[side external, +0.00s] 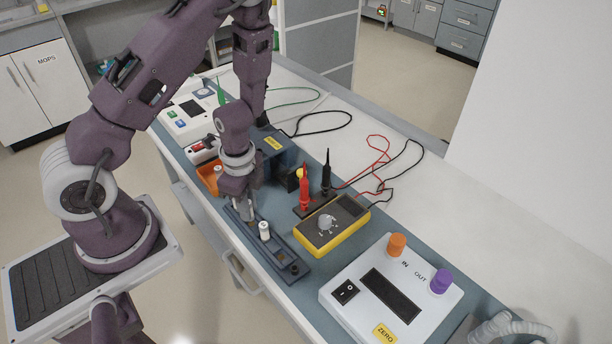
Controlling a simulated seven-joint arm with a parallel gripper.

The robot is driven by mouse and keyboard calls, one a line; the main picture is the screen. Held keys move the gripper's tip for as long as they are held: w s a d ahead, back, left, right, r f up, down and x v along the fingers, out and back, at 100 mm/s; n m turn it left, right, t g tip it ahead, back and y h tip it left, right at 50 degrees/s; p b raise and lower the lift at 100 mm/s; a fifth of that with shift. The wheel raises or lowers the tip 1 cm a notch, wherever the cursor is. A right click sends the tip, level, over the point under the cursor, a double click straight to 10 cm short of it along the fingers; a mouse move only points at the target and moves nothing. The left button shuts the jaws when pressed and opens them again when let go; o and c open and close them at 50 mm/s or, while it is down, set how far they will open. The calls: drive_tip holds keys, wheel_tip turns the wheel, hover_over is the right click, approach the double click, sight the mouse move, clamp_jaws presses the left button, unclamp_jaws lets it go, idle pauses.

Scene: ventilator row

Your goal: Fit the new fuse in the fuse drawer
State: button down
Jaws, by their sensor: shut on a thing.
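My gripper (246,213) points down over a long blue-grey rack (278,256) on the bench. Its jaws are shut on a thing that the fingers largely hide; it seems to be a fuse. A white cylinder (264,231), which looks like a fuse, stands upright in the rack just right of the fingers. A dark blue box with a yellow label (273,143) stands behind my gripper. It may hold the fuse drawer, but my arm covers part of it and I cannot tell the drawer's state.
A yellow multimeter (332,222) lies right of the rack, with red (304,188) and black (326,176) probes upright behind it. A white tester (389,296) stands at the front right. An orange tray (206,176) is left of my gripper. Loose cables cross the back.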

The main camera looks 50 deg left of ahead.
sight(292, 174)
drive_tip(key=shift+r, duration=1.35)
drive_tip(key=shift+w+r, duration=0.1)
drive_tip(key=shift+r, duration=0.15)
drive_tip(key=r, duration=0.7)
drive_tip(key=shift+w+a+r, duration=0.15)
drive_tip(key=shift+w+r, duration=0.15)
drive_tip(key=shift+w, duration=0.05)
drive_tip(key=w+a+m, duration=0.3)
drive_tip(key=w, duration=0.4)
drive_tip(key=w+a+m, duration=0.3)
drive_tip(key=w, duration=0.5)
drive_tip(key=shift+w+f, duration=0.2)
drive_tip(key=shift+f, duration=5.55)
drive_tip(key=shift+f, duration=0.7)
